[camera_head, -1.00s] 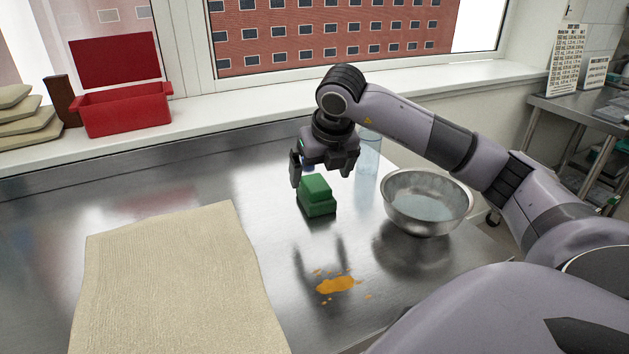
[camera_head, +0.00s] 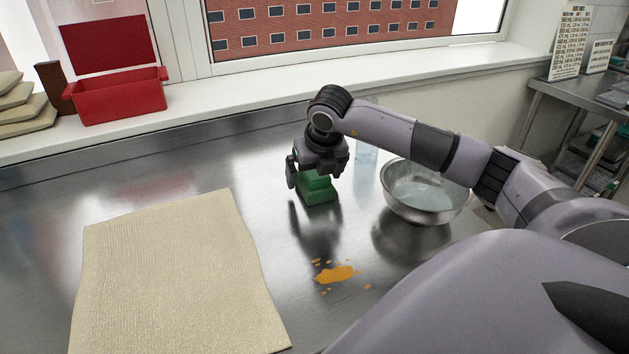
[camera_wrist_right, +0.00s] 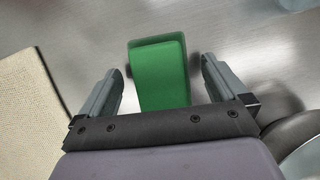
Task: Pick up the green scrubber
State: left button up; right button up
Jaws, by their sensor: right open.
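The green scrubber (camera_head: 318,194) sits on the steel table, its upper part partly hidden by my right gripper in the head view. My right gripper (camera_head: 314,180) is low over the scrubber, with its fingers pointing down. In the right wrist view the scrubber (camera_wrist_right: 160,75) lies between the two open fingers of the gripper (camera_wrist_right: 160,80), with a gap on each side. The fingers do not appear to touch it. My left gripper is not in view.
A metal bowl of water (camera_head: 390,205) stands right of the scrubber, with a clear glass (camera_head: 366,150) behind. An orange spill (camera_head: 335,274) lies in front. A beige cloth (camera_head: 175,275) covers the left front. A red box (camera_head: 118,100) stands on the sill.

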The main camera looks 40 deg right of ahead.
jog(key=c, duration=1.1)
jog(key=shift+r, duration=0.1)
jog(key=shift+c, duration=0.2)
notch_tip(320, 180, up, 20)
jog(key=shift+p, duration=0.35)
